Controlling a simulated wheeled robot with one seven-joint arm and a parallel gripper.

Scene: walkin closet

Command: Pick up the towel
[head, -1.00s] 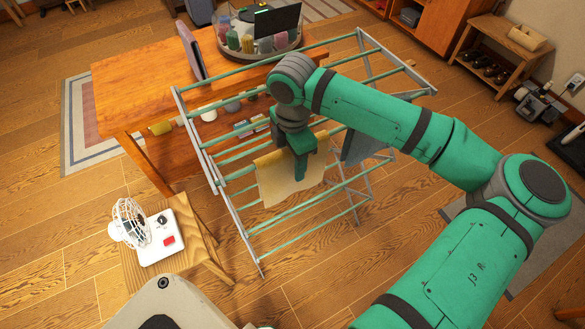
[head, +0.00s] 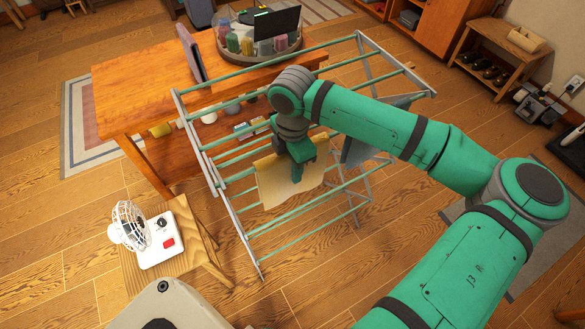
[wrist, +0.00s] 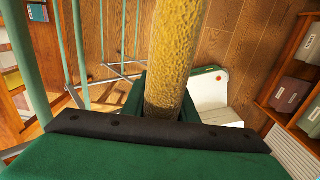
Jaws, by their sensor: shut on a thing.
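A yellow towel (head: 275,184) hangs over green rods of the drying rack (head: 245,245) in the head view. My gripper (head: 297,174) is at the towel, pointing down over its front face. In the wrist view the towel (wrist: 180,45) runs as a narrow textured yellow strip up from between the jaws. My gripper (wrist: 165,105) is shut on the towel there; its fingertips are partly hidden. A grey-blue cloth (head: 360,150) hangs on the rack to the right, partly behind my arm.
A wooden table (head: 135,85) stands behind the rack, with a round tray (head: 262,55) of bottles on it. A small fan (head: 130,225) and a white device (head: 165,238) sit on a wooden stool at the left. Floor right of the rack is partly covered by my arm.

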